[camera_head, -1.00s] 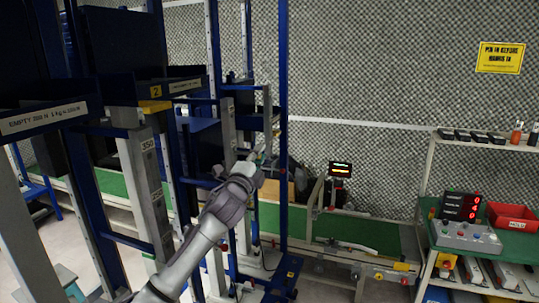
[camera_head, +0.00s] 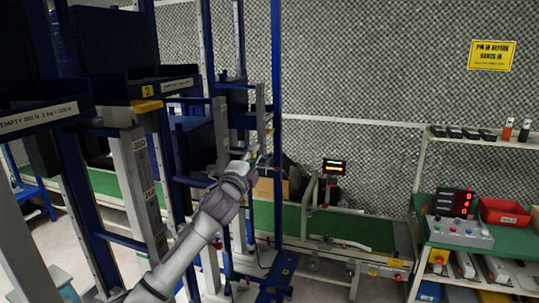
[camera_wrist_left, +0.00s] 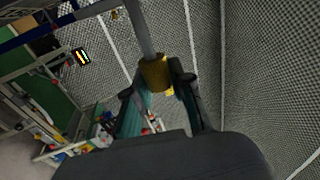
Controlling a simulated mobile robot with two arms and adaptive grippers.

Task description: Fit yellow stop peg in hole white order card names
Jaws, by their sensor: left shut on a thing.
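My left gripper (camera_head: 252,157) reaches to the grey and blue upright frames in the head view. In the left wrist view its fingers (camera_wrist_left: 158,85) are shut on the yellow stop peg (camera_wrist_left: 155,72). The peg has a yellow collar, and a grey rod runs from it to the top of the picture. I cannot tell whether the rod's far end is free or in a hole. Grey posts (camera_head: 136,185) stand left of my arm, one marked 350. I cannot make out a white order card or read a hole name. My right gripper is not in view.
Blue uprights (camera_head: 277,120) stand close around my left gripper. A green conveyor (camera_head: 340,228) runs behind, with a small lit display (camera_head: 334,167). On the right are a control box (camera_head: 458,232), a red bin (camera_head: 505,212) and a yellow sign (camera_head: 491,55).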

